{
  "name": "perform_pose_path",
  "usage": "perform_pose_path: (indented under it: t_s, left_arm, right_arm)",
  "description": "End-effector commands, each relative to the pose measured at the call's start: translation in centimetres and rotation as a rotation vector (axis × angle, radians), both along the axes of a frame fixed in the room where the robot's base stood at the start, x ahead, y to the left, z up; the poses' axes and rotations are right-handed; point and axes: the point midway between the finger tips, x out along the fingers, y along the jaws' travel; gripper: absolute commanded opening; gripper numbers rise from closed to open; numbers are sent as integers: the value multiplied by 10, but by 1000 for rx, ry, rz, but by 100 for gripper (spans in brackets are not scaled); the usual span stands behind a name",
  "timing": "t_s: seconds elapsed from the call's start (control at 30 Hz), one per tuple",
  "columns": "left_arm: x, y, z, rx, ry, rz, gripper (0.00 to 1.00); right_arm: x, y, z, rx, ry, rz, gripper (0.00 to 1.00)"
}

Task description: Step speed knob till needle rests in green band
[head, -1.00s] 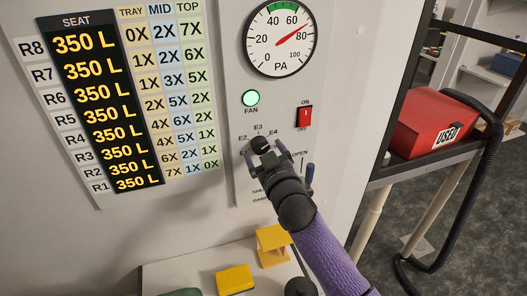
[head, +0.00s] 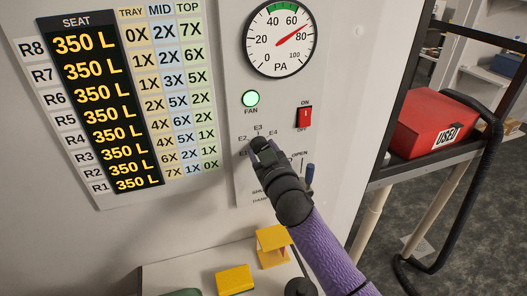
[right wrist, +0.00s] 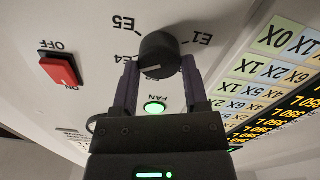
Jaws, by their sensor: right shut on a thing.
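The speed knob (right wrist: 158,52) is black and round, with labels E1 to E5 around it. Its white mark points down in the right wrist view, toward a label partly hidden behind the knob. In the head view the knob (head: 258,143) is partly covered by my right gripper (head: 263,149). That gripper is shut on the knob, with one finger on each side in the right wrist view (right wrist: 158,66). The gauge (head: 280,38) has a green band (head: 283,7) from about 40 to 60. Its red needle (head: 292,34) points between 60 and 80, close to 80, outside the band. My left gripper is not in view.
A green FAN lamp (head: 251,98) is lit above the knob, and a red rocker switch (head: 304,117) sits to its right. A red USED box (head: 432,124) stands right.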

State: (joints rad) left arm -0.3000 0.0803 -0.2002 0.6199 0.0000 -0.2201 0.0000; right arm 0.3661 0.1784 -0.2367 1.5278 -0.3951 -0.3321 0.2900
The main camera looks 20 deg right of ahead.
Motion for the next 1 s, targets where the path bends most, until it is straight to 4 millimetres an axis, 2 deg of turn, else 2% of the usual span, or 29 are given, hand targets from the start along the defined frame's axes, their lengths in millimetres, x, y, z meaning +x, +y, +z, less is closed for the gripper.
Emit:
perform_pose_path:
  t_s: [0.27,1.0]
  left_arm:
    - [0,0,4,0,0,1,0]
    - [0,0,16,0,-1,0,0]
  right_arm:
    - [0,0,0,-110,-1,-1,0]
    - [0,2,-2,-769,-25,1,0]
